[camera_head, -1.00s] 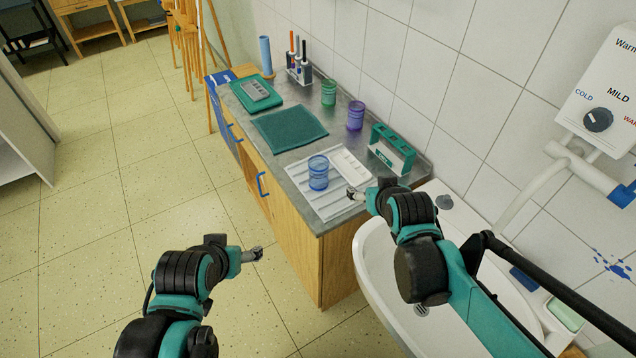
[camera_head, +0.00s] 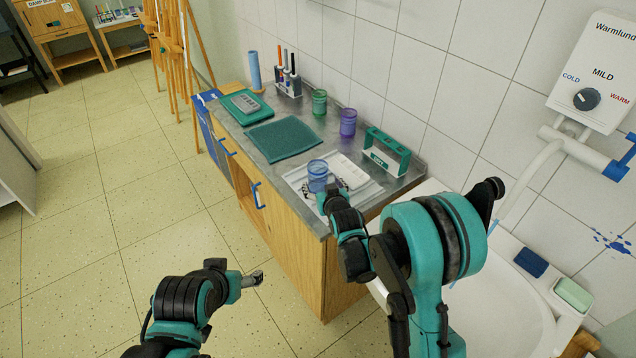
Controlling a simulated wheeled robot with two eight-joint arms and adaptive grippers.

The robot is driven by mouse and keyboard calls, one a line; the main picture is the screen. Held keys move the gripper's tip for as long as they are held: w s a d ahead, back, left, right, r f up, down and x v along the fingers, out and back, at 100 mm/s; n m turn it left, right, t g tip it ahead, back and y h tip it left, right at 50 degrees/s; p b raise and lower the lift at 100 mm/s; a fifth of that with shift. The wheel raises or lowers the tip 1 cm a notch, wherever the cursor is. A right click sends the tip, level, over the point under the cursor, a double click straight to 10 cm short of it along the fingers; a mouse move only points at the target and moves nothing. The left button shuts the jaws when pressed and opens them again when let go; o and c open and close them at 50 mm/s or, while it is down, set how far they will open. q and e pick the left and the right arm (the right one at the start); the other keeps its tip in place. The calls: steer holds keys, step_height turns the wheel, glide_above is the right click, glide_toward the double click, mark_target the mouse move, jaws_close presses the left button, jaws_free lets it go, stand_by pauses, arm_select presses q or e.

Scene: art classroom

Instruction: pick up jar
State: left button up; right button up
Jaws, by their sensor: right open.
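A translucent blue jar (camera_head: 318,174) stands upright on a white ribbed tray (camera_head: 369,192) on the counter. A green jar (camera_head: 319,102) and a purple jar (camera_head: 348,124) stand farther back by the wall. My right gripper (camera_head: 312,189) is open at the near side of the blue jar, low by its base. My own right wrist partly hides its fingers, and I cannot tell whether they touch the jar. My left gripper (camera_head: 254,279) hangs over the floor in front of the cabinet, away from the jars; its finger gap is too small to judge.
A teal rack (camera_head: 386,153) stands right of the tray. A teal cloth (camera_head: 285,141), a green case (camera_head: 246,106), a blue roll (camera_head: 254,70) and a marker holder (camera_head: 288,86) occupy the far counter. A white sink (camera_head: 500,310) is at right. The floor at left is clear.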

mark_target(320, 183)
steer(key=x, duration=0.2)
steer(key=b+x, duration=0.1)
steer(key=x, duration=0.1)
steer(key=shift+a+b, duration=0.25)
steer(key=shift+b, duration=0.05)
steer(key=shift+w+f, duration=0.15)
steer(key=shift+w, duration=0.25)
steer(key=c, duration=1.2)
steer(key=shift+c, duration=0.2)
